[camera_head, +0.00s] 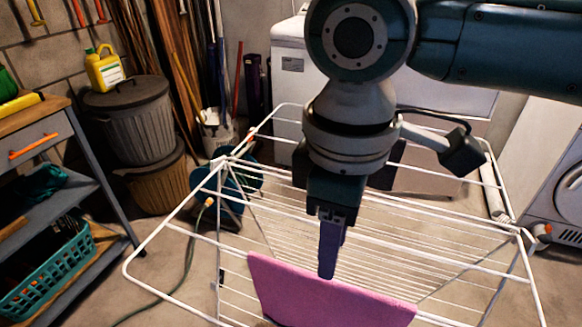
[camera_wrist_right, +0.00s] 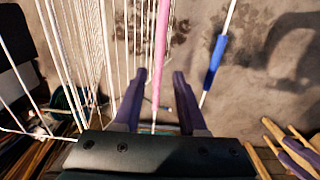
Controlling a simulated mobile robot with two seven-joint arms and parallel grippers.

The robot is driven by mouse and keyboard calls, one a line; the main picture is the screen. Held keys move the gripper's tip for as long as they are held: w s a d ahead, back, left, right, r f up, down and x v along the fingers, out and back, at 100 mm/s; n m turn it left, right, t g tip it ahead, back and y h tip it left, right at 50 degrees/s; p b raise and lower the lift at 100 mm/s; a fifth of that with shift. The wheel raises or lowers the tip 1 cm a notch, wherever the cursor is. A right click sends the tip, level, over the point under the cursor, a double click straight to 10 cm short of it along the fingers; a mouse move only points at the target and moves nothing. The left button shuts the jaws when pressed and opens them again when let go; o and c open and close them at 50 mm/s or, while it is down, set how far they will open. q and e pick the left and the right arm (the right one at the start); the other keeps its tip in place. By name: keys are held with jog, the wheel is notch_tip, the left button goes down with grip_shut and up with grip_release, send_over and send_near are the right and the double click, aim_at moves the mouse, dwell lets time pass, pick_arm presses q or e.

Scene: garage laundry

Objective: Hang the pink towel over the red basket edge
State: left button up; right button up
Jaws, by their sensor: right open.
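The pink towel (camera_head: 325,292) hangs over the near bars of the white drying rack (camera_head: 400,240). My right gripper (camera_head: 329,272) points down just above the towel's top edge, with its fingers overlapping in the head view. In the right wrist view, the towel (camera_wrist_right: 163,40) shows edge-on as a thin pink strip, ahead of and between the spread fingers of my right gripper (camera_wrist_right: 160,74). The gripper is open and not closed on it. No red basket shows in either view. My left gripper does not show clearly.
A teal basket (camera_head: 45,275) stands on the lower shelf of the workbench (camera_head: 62,135) at left. A white machine (camera_head: 568,190) is at right. Floor shows between bench and rack.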

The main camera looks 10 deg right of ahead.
aim_at(326, 282)
notch_tip(326, 282, down, 4)
jog(key=b, duration=0.4)
jog(key=shift+w+f, duration=0.1)
jog(key=shift+w+f+b, duration=0.1)
jog(key=shift+f+b, duration=1.1)
jog(key=shift+f, duration=1.1)
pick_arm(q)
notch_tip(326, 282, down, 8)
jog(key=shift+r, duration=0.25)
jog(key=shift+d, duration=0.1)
pick_arm(e)
jog(key=shift+d, duration=0.1)
grip_shut()
jog(key=shift+r, duration=0.1)
